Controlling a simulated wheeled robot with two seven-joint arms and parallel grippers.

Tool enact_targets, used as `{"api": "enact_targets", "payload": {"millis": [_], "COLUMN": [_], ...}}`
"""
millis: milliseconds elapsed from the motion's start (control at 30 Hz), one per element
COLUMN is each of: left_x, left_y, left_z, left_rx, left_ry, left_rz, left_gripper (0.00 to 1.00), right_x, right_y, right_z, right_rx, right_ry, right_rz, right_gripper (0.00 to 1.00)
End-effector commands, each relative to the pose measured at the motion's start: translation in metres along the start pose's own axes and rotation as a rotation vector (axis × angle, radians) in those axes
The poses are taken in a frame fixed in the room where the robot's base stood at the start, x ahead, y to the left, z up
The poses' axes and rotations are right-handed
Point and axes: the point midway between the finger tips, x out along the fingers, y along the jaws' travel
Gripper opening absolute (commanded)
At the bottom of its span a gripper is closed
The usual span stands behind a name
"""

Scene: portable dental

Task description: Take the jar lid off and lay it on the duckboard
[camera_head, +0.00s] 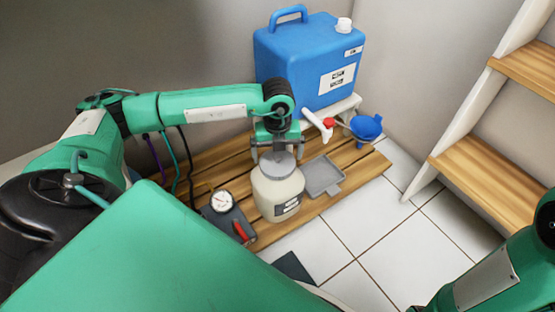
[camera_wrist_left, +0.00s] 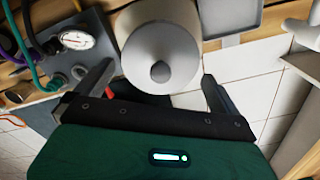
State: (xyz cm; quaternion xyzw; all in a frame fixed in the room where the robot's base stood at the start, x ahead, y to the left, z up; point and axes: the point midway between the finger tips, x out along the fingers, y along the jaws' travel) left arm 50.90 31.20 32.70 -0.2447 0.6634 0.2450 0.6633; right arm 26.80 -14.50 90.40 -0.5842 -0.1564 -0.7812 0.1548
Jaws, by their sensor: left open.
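The cream jar (camera_head: 277,193) stands upright on the wooden duckboard (camera_head: 222,166), with a label on its front. Its grey lid (camera_head: 278,165) is on top of it. The lid (camera_wrist_left: 160,54) and its darker round knob show in the left wrist view, with part of the jar (camera_wrist_left: 128,18) behind. My left gripper (camera_head: 277,157) is over the jar, pointing down. In the left wrist view its fingers (camera_wrist_left: 158,88) are spread, with the lid beyond and between them and nothing held. Whether a finger touches the lid cannot be told. Part of my right arm shows at bottom right, without its gripper.
A grey tray (camera_head: 322,176) lies on the duckboard right of the jar. A gauge box (camera_head: 224,212) with hoses stands left of it. A blue canister (camera_head: 305,60) with a tap and a blue funnel (camera_head: 366,128) are behind. Wooden shelves (camera_head: 484,172) stand at right.

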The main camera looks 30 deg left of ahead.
Motion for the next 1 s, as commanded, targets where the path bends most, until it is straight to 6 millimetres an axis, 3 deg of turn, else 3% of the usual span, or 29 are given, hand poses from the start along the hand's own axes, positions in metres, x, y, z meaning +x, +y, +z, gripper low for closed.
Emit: {"api": "enact_targets", "payload": {"millis": [33,167,467,600,1000], "left_x": [0.012,0.026,0.027,0.027,0.025], "left_y": [0.0,0.0,0.0,0.0,0.0], "left_z": [0.0,0.0,0.0,0.0,0.0], "left_rx": [0.0,0.0,0.0,0.0,0.0], "left_ry": [0.0,0.0,0.0,0.0,0.0], "left_rz": [0.0,-0.001,-0.001,0.0,0.0], "left_gripper": [1.0,1.0,1.0,0.72,0.72], "right_x": [-0.01,-0.015,-0.01,-0.01,-0.01], "right_y": [-0.002,-0.004,-0.004,-0.004,-0.004], "right_z": [-0.003,-0.005,-0.008,-0.008,-0.007], "right_rx": [0.0,-0.001,0.005,0.005,0.003], "right_ry": [0.002,0.002,0.016,0.016,0.013], "right_rz": [0.0,-0.002,0.011,0.01,0.004], "right_gripper": [0.36,0.36,0.36,0.36,0.36]}}
